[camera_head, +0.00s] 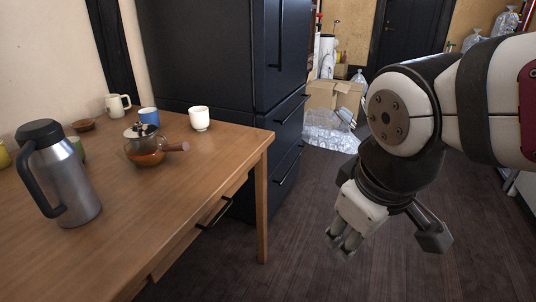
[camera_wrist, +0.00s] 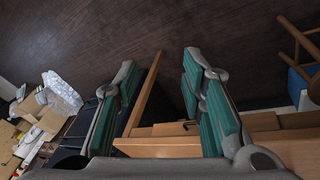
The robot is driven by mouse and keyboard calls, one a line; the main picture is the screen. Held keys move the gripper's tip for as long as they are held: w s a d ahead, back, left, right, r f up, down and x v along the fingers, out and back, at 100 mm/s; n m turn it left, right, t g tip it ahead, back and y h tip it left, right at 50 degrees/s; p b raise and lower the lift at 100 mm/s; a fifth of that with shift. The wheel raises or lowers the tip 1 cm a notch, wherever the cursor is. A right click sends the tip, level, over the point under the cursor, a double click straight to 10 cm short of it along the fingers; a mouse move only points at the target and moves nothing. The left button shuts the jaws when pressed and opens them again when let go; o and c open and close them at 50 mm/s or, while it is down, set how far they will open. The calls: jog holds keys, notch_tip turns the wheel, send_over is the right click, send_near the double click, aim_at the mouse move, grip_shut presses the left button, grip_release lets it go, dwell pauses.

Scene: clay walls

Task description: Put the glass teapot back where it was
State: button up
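The glass teapot (camera_head: 143,157) stands upright on the wooden table (camera_head: 205,172). My gripper (camera_head: 343,243) hangs over the floor to the right of the table, well apart from the teapot. In the wrist view my gripper (camera_wrist: 160,72) has its two green-padded fingers spread with nothing between them, so it is open and empty. The teapot cannot be made out in the wrist view.
A steel jug (camera_head: 72,180) stands left of the teapot. A blue cup (camera_head: 149,117), a white cup (camera_head: 199,118), a cream mug (camera_head: 117,105) and a brown dish (camera_head: 83,125) stand behind it. A dark fridge (camera_head: 222,60) rises behind the table. The table's front right is clear.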

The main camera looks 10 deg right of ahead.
jog(key=s+a+m+g+y, duration=0.1)
jog(key=s+m+g, duration=0.2)
jog(key=s, duration=1)
jog(key=shift+a+m+g, duration=0.2)
jog(key=shift+m+g, duration=0.1)
jog(key=shift+m, duration=0.8)
jog(key=shift+w+r, duration=0.1)
notch_tip(320, 180, up, 34)
jog(key=t+p, duration=0.4)
jog(key=p, duration=2.8)
jog(key=shift+d+r+n, duration=0.2)
jog(key=shift+d+n, duration=0.1)
